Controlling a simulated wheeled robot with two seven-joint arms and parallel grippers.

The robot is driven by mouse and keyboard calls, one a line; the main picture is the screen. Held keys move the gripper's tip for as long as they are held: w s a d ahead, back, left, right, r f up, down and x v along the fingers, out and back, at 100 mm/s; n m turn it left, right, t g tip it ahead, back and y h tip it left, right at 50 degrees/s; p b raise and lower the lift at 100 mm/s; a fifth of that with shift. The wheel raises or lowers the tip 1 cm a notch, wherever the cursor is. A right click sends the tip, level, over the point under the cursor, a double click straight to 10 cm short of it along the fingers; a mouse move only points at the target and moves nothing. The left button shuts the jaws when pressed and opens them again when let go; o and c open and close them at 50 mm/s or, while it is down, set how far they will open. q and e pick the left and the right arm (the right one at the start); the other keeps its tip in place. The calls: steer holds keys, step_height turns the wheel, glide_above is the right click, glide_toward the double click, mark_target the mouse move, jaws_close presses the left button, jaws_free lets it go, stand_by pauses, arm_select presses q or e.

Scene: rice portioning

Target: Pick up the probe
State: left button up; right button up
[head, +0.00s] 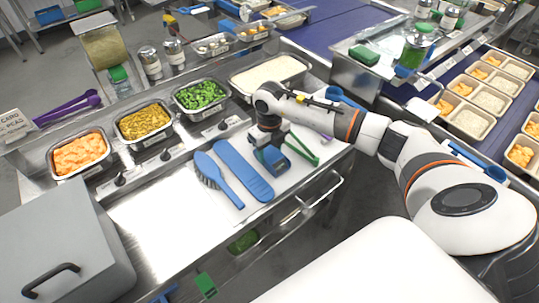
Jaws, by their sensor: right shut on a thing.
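My right gripper (272,157) reaches down over the right end of the white mat on the steel counter. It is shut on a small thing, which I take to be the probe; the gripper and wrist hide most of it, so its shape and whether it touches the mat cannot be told. Green-handled tongs (304,150) lie just right of the gripper. My left gripper does not show.
A blue brush (208,168) and a blue paddle (243,172) lie left of the gripper. Pans of orange cubes (80,154), yellow food (143,123), green food (199,95) and rice (268,75) line the back. Bare steel is clear at front left, beside a grey box (60,245).

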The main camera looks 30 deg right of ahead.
step_height(320, 180, up, 9)
steer(key=b, duration=0.2)
step_height(320, 180, up, 7)
steer(key=p, duration=0.4)
glide_above(269, 153)
steer(key=shift+d, duration=0.1)
